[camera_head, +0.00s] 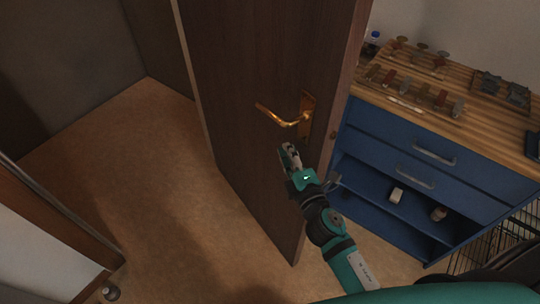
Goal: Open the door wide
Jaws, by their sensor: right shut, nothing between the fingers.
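The brown wooden door (245,75) stands ajar in the middle of the head view, with a gap of open floor to its left. Its brass lever handle (285,117) sits on a brass plate near the door's right edge and points left. My right gripper (288,150) is in front of the door, just below the handle and apart from it in the picture. It is shut and empty. Whether its fingers touch the door panel is hard to tell. My left gripper is not in view.
A blue workbench (385,160) with drawers, open shelves and a wooden top stands right of the door. Metal tools (420,95) and a bottle (371,43) are on it. A wire rack (505,240) is at lower right. A door frame (50,205) is at left. The tan floor (150,180) between is clear.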

